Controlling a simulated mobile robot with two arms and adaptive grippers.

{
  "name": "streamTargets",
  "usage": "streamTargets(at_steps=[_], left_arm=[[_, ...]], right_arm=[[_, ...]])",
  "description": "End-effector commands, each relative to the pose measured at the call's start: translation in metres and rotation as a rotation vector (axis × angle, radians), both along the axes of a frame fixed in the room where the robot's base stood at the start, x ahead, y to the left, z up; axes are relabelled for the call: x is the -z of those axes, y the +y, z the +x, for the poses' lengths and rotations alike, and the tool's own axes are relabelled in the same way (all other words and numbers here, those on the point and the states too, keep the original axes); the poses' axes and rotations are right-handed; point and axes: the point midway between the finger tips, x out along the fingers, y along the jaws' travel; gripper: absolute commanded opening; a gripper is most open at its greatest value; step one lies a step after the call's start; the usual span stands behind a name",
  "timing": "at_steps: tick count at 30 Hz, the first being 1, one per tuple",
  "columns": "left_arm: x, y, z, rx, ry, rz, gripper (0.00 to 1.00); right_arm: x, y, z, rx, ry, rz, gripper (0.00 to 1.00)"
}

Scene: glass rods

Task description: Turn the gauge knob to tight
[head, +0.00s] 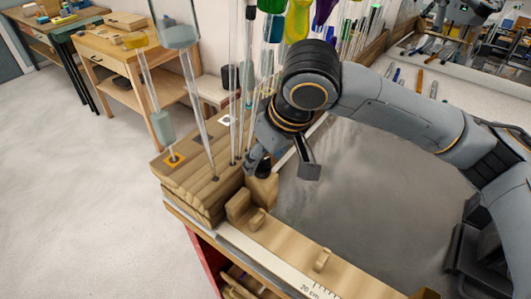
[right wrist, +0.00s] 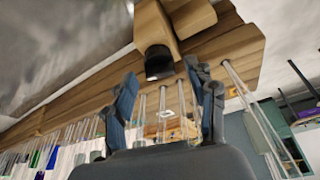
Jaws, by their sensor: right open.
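The gauge knob (right wrist: 159,64) is a short black cylinder on the end of a light wooden block (right wrist: 155,25) in the right wrist view. In the head view, that wooden block (head: 263,188) sits at the right end of the rod rack, and my gripper crowds the knob there. My right gripper (right wrist: 165,88) is open and empty. In its wrist view the knob lies between the lines of the two fingers, just beyond their tips, apparently untouched. In the head view my right gripper (head: 285,165) points down beside the block. My left gripper is out of view.
A wooden rack (head: 200,192) holds several upright glass rods close left of my right gripper. A wooden rail with pegs and a ruler (head: 285,277) runs along the front edge. The grey work surface (head: 370,200) on the right is clear. Coloured glass hangs behind.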

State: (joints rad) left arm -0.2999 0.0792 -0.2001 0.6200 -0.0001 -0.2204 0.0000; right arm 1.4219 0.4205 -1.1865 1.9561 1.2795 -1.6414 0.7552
Motion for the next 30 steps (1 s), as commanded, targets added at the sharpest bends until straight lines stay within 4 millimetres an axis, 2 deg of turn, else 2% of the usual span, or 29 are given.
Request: streamTargets(at_steps=[6,8,14,15,20,25,30], left_arm=[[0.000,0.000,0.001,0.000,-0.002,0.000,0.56],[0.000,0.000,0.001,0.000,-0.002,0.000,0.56],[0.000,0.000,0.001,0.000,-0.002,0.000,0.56],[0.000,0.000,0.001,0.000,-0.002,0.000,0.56],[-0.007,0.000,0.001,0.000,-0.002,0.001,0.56],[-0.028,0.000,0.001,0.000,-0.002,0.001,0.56],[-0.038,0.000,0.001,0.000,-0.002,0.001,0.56]], right_arm=[[0.000,0.000,0.000,0.000,0.000,0.000,0.56],[0.000,0.000,0.000,0.000,0.000,0.000,0.46],[0.000,0.000,0.000,0.000,0.000,0.000,0.05],[0.000,0.000,0.000,0.000,0.000,0.000,0.02],[-0.002,0.000,0.000,-0.028,0.003,0.001,0.02],[-0.005,-0.001,0.001,-0.148,0.006,0.001,0.02],[-0.002,-0.002,0.001,-0.244,0.004,0.001,0.02]])
